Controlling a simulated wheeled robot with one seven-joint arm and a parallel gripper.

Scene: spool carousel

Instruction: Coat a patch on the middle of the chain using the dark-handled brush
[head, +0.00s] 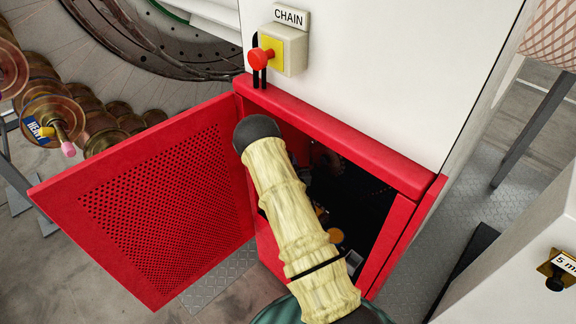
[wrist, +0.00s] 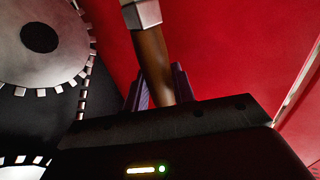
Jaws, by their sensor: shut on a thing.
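In the wrist view my gripper (wrist: 160,88) is shut on the brown handle of the brush (wrist: 153,58). The brush's metal collar (wrist: 142,14) is at the top edge, and its bristles are out of the picture. The chain (wrist: 86,80) appears as a thin toothed line to the left of the brush, running down from the large grey sprocket (wrist: 40,38). I see a gap between brush and chain in the picture but cannot judge depth. In the head view my arm reaches into the dark cabinet opening (head: 365,205), hiding gripper, brush and chain.
The red perforated door (head: 165,200) stands open on the left. The red frame (head: 350,145) borders the opening. Above is a red-knobbed yellow switch (head: 272,55) under a CHAIN sign (head: 289,17). A second sprocket (wrist: 22,172) shows low left, and a red wall (wrist: 235,50) lies right of the brush.

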